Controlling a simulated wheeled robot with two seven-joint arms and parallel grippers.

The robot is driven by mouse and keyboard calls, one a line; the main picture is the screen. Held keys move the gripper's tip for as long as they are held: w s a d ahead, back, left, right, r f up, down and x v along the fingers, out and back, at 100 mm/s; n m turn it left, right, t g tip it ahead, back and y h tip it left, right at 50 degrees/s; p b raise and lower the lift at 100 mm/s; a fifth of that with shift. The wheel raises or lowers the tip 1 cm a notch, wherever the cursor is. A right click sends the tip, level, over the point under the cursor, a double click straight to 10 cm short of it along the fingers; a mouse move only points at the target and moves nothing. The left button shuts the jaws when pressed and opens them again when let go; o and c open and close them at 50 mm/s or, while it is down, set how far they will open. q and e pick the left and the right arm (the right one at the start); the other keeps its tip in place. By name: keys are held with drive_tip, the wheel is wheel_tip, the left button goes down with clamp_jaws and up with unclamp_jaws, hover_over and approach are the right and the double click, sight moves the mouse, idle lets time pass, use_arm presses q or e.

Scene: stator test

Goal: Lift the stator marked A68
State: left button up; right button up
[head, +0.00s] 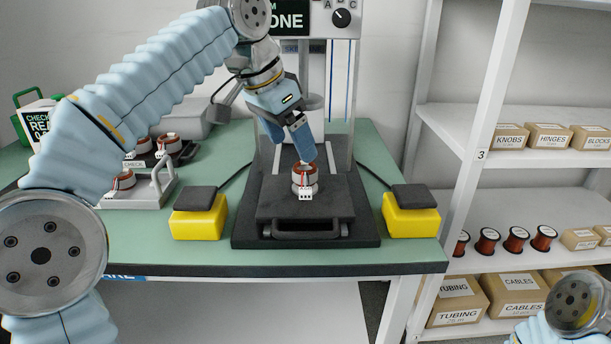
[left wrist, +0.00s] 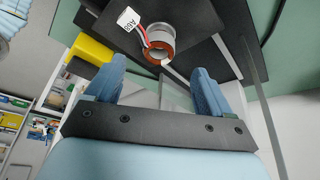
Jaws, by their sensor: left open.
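The stator marked A68 (head: 305,178) stands on the dark sliding plate of the test machine in the head view. It is a light ring-shaped part with a copper-coloured top and a white connector at its front. In the left wrist view the stator (left wrist: 158,40) shows with red and dark leads and a white tag (left wrist: 128,18) reading A68. My left gripper (head: 290,145) is above and just behind it, open, with blue fingers pointing down. In the left wrist view the stator lies beyond the open fingers (left wrist: 160,88), not between them. My right gripper is not in view.
Two yellow button boxes (head: 199,222) (head: 411,222) flank the machine's dark base (head: 305,237). Machine posts rise behind my left gripper. Shelves (head: 540,205) with boxes and spools stand at right.

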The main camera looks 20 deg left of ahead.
sight(302, 164)
use_arm(q)
drive_tip(key=shift+x, duration=3.2)
drive_tip(key=shift+d, duration=0.15)
drive_tip(key=c, duration=1.2)
drive_tip(key=shift+c, duration=0.3)
drive_tip(key=shift+r, duration=0.15)
